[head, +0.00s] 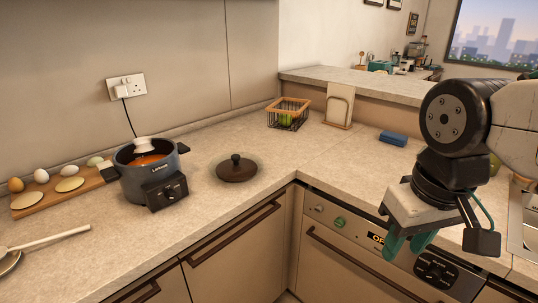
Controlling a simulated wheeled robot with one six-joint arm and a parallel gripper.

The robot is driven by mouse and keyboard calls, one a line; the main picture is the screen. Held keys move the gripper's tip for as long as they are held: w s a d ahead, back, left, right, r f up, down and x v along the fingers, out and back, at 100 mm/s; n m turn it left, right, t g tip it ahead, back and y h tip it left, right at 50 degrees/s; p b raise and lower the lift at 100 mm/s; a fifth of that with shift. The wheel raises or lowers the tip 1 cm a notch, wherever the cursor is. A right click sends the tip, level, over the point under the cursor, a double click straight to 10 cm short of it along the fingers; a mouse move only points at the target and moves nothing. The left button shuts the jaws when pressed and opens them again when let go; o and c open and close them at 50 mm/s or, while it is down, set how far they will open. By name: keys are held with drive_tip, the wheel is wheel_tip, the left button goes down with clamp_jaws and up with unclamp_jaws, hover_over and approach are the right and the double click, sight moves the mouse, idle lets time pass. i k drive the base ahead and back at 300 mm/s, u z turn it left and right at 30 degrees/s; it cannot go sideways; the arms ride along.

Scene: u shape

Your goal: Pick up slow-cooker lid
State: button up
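The slow-cooker lid (237,169), dark brown and round with a knob on top, lies on the counter near the inner corner. The slow cooker (151,178), dark with a front dial, stands to its left with its top open. Orange food and a white object show inside the cooker. My gripper (407,247) is at the right, in front of the oven, well apart from the lid. Its teal fingers point down, with a gap showing between them and nothing seen in it.
A wooden board (62,188) with several eggs and flat pale pieces lies left of the cooker. A wire basket (288,114), an upright board (339,106) and a blue block (393,139) stand behind. A cord runs from the cooker to the wall socket (127,88). The counter around the lid is clear.

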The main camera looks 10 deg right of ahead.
sight(236, 166)
drive_tip(key=z, duration=0.05)
drive_tip(key=i, duration=0.75)
drive_tip(key=u, duration=0.75)
drive_tip(key=i, duration=0.5)
drive_tip(key=u, duration=0.6)
